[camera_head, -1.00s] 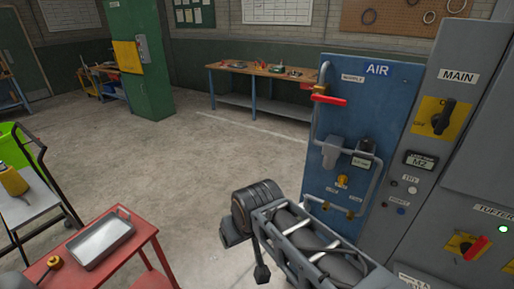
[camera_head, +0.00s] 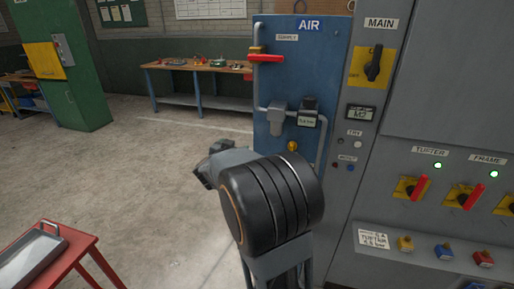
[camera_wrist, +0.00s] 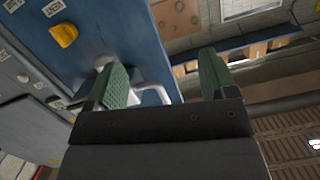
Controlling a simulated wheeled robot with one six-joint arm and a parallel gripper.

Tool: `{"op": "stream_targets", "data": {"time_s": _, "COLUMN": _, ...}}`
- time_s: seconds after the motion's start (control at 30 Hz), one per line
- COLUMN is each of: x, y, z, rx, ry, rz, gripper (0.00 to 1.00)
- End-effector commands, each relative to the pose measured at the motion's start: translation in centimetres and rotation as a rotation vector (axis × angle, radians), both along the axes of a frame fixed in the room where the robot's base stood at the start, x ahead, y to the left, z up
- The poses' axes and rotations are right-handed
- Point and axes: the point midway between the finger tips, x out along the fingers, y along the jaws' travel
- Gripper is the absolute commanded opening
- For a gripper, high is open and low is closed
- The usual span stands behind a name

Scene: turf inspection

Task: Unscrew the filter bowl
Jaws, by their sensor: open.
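The filter bowl (camera_head: 277,125) is the grey cup hanging under the filter head on the blue AIR panel (camera_head: 325,90), left of a dark gauge unit. It hangs upright and nothing touches it in the head view. My gripper (camera_wrist: 163,72) is open and empty in the wrist view, with green-padded fingers wide apart. The blue panel also shows there (camera_wrist: 95,25), tilted, behind the left finger, with a grey pipe (camera_wrist: 150,96) between the fingers. I cannot clearly pick out the bowl in the wrist view. In the head view my arm hides the panel's lower left.
A red-handled supply valve (camera_head: 266,58) sits high on the panel. A brass-coloured knob (camera_head: 293,146) is low on it. The grey switch cabinet (camera_head: 440,110) stands to the right. A red table (camera_head: 75,255) with a metal tray (camera_head: 30,262) is at lower left. The floor between is clear.

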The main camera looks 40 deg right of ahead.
Motion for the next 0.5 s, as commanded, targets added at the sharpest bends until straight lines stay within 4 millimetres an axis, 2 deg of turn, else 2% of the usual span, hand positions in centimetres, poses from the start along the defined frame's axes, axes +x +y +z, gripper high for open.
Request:
{"op": "stream_targets", "data": {"time_s": 0.1, "x": -2.6, "y": -1.9, "z": 2.2, "rx": -0.096, "ry": 0.002, "rz": -0.195, "gripper": 0.78}}
{"op": "stream_targets", "data": {"time_s": 0.23, "x": -4.9, "y": -2.9, "z": 3.3, "rx": -0.167, "ry": 0.037, "rz": -0.335, "gripper": 0.78}}
{"op": "stream_targets", "data": {"time_s": 0.37, "x": -6.1, "y": -3.5, "z": 4.0, "rx": -0.216, "ry": 0.075, "rz": -0.398, "gripper": 0.78}}
{"op": "stream_targets", "data": {"time_s": 0.5, "x": -6.0, "y": -4.6, "z": 4.1, "rx": -0.23, "ry": 0.096, "rz": -0.404, "gripper": 0.78}}
